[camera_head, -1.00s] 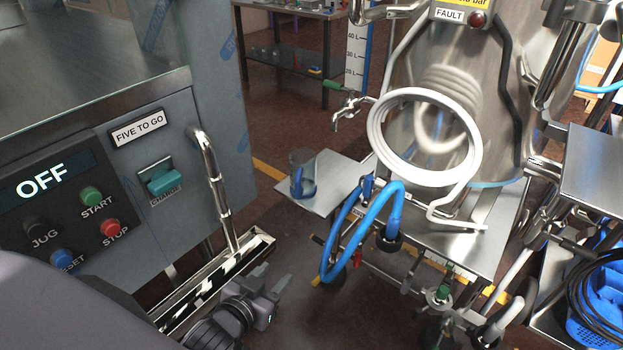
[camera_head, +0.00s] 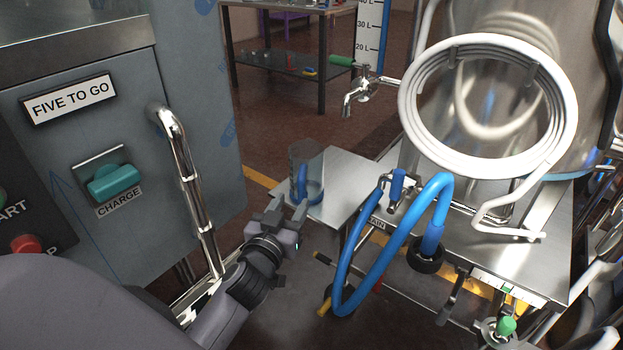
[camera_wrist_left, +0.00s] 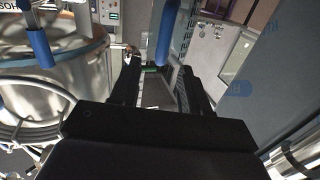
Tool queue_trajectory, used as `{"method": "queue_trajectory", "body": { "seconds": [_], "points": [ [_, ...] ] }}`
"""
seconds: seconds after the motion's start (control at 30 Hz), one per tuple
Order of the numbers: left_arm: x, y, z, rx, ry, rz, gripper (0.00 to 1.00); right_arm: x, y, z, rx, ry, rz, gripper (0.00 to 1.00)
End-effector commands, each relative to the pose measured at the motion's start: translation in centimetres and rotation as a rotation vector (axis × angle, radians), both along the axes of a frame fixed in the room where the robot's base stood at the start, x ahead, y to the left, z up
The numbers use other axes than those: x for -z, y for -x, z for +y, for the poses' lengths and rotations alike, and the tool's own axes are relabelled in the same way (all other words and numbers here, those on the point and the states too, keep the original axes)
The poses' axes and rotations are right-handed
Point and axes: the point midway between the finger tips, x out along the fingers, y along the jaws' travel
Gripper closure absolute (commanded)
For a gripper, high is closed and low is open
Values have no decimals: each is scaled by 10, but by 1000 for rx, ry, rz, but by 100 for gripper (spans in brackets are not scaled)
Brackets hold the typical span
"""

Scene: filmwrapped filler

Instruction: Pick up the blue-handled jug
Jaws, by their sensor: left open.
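The blue-handled jug (camera_head: 313,172) is a clear upright vessel on the small steel shelf (camera_head: 345,180) below the tap. Its blue handle (camera_head: 302,180) is on the side towards my left arm. My left gripper (camera_head: 287,207) is open and empty, just in front of and slightly below the jug, its fingers pointing at it. In the left wrist view, a blue upright bar, apparently the handle (camera_wrist_left: 164,35), shows beyond and between the fingers (camera_wrist_left: 158,72). I cannot tell whether they touch it. My right gripper is not in view.
A grey machine with a bent steel rail (camera_head: 188,180) stands close on the left. A tap (camera_head: 358,95) overhangs behind the shelf. A blue hose (camera_head: 385,265) and a steel vessel with a white coiled hose (camera_head: 410,110) are on the right.

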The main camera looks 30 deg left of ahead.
Motion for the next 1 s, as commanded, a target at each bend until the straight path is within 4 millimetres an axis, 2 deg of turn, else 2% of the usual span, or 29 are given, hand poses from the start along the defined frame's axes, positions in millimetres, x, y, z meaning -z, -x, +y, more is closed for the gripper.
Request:
{"method": "queue_trajectory", "body": {
  "seconds": [0.17, 0.47, 0.73, 1.0],
  "points": [
    [1, -6, 3, -5, 0, -15, 54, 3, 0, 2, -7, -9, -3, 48],
    [5, -30, 9, -5, 0, -13, 54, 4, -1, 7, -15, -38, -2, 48],
    [10, -62, 18, -4, 0, -13, 54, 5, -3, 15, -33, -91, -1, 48],
    [10, -71, 20, -6, 1, -11, 54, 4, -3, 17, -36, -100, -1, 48]
  ]
}}
